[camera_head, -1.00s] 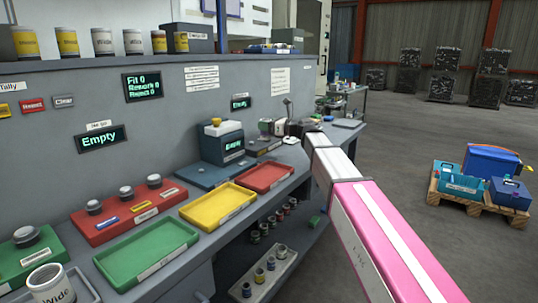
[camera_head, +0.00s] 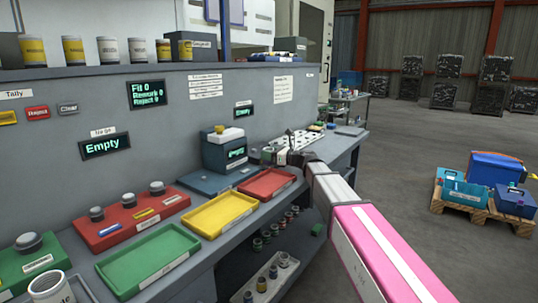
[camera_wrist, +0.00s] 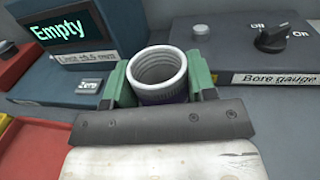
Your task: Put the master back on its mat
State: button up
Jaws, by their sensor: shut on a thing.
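The master (camera_wrist: 158,72), a hollow pale grey cylinder with a ridged inside and a dark purplish outer side, is upright between the green fingers of my gripper (camera_wrist: 160,84). The fingers are shut on it from both sides. No label shows on it. In the head view my gripper (camera_head: 274,156) is small, over the bench just right of the grey gauge with a display (camera_head: 224,150). The master is too small there to make out clearly. I cannot make out its mat for certain in either view.
The wrist view shows a box labelled "Bore gauge" (camera_wrist: 262,79) with a knob at right, and an "Empty" display (camera_wrist: 62,29) at left. Red (camera_head: 268,186), yellow (camera_head: 220,214) and green (camera_head: 148,255) trays line the bench front. A pale board with dark spots (camera_head: 301,139) lies beyond my gripper.

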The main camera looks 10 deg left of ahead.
jog(key=shift+f, duration=0.15)
jog(key=o, duration=1.2)
jog(key=shift+o, duration=0.2)
jog(key=shift+s+d, duration=0.1)
jog(key=shift+d, duration=0.15)
jog(key=v, duration=1.1)
jog(key=shift+s+d, duration=0.1)
jog(key=shift+d, duration=0.15)
